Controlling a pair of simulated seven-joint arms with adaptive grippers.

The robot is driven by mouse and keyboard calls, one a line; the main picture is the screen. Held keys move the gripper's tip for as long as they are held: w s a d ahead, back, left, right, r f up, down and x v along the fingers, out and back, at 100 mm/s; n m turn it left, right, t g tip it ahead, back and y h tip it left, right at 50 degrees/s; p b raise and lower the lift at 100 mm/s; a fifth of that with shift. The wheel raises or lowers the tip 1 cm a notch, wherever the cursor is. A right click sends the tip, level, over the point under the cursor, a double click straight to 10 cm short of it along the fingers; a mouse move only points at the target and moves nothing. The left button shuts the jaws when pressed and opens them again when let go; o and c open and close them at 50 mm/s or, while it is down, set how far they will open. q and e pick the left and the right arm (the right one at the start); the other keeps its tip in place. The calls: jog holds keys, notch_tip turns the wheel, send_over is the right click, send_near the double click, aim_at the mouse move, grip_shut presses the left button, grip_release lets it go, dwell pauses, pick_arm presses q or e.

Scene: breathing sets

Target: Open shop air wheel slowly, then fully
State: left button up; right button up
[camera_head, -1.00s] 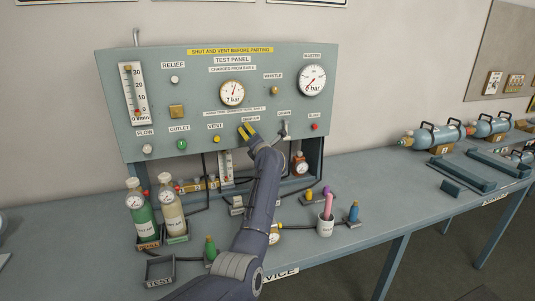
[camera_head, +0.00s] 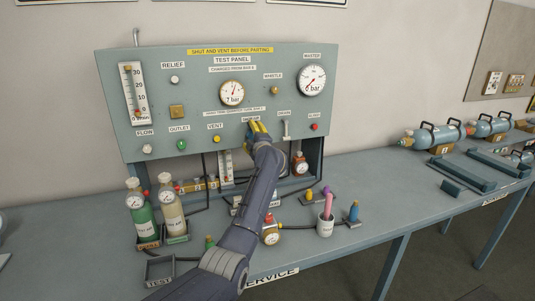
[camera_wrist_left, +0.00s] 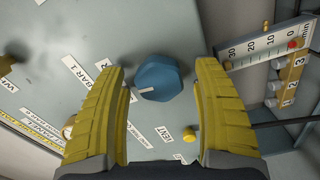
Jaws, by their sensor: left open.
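The shop air wheel is a blue, faceted knob (camera_wrist_left: 158,78) with a white mark, on the grey test panel (camera_head: 150,60). In the left wrist view it sits between the two yellow fingers of my left gripper (camera_wrist_left: 160,72), with gaps visible on both sides. In the head view my left gripper (camera_head: 258,128) is at the panel's lower edge, over the partly covered SHOP AIR label, and hides the wheel. It is open. My right gripper is not seen.
A pressure gauge (camera_head: 232,93) and a master gauge (camera_head: 312,80) are on the panel. A small lever (camera_head: 286,129) is right of my gripper. A green bottle (camera_head: 143,217) and a cream bottle (camera_head: 172,212) stand on the bench (camera_head: 80,235).

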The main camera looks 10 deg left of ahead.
pick_arm(q)
jog(key=m, duration=0.4)
jog(key=shift+r+m, duration=0.15)
jog(key=shift+m, duration=0.25)
jog(key=m, duration=0.4)
jog(key=shift+w+d, duration=0.1)
jog(key=m, duration=0.4)
jog(key=shift+r, duration=0.1)
jog(key=m, duration=0.4)
jog(key=shift+w+d, duration=0.1)
jog(key=v, duration=1.7)
jog(key=shift+s, duration=0.25)
jog(key=shift+d, duration=0.1)
